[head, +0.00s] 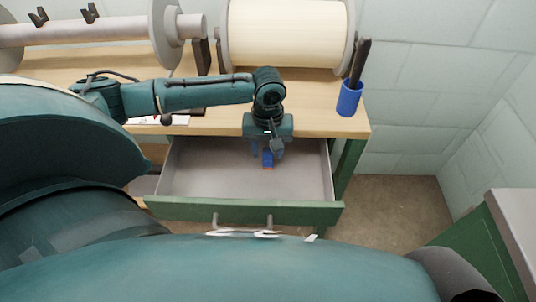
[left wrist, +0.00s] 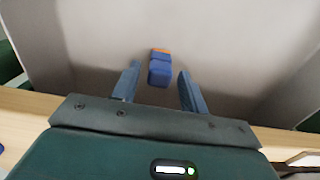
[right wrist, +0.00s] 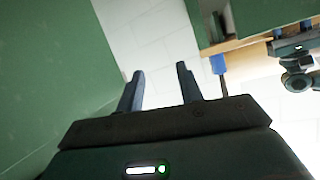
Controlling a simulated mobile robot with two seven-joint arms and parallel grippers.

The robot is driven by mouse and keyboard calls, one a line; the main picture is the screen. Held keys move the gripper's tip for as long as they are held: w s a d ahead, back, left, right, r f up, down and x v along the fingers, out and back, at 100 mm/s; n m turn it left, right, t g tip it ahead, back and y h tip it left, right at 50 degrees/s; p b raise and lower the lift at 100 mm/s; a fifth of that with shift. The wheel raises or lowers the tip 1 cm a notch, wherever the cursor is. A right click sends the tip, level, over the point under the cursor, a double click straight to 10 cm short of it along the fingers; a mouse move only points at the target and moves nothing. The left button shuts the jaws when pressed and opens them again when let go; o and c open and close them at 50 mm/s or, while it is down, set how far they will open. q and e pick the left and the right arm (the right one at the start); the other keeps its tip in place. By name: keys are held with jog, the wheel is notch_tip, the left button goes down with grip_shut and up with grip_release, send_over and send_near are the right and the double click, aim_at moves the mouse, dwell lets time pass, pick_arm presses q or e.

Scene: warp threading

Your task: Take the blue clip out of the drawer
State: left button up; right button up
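The blue clip (left wrist: 159,70) is a small blue piece with an orange end, lying on the grey floor of the open drawer (head: 200,170). In the head view the clip (head: 268,160) shows just below my left gripper (head: 267,150). My left gripper points down into the drawer. In the left wrist view its fingers (left wrist: 157,88) are open, with the clip between and a little beyond their tips; neither finger touches it. My right gripper (right wrist: 158,80) is open and empty, away from the drawer beside a green panel.
The drawer's green front (head: 170,208) has a handle (head: 243,222). Above is a wooden tabletop (head: 315,110) with a blue cup (head: 349,99) holding dark tools, and a large cream roll (head: 290,35). A green cabinet (head: 480,245) stands at right.

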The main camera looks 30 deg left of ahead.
pick_arm(q)
jog(key=c, duration=0.9)
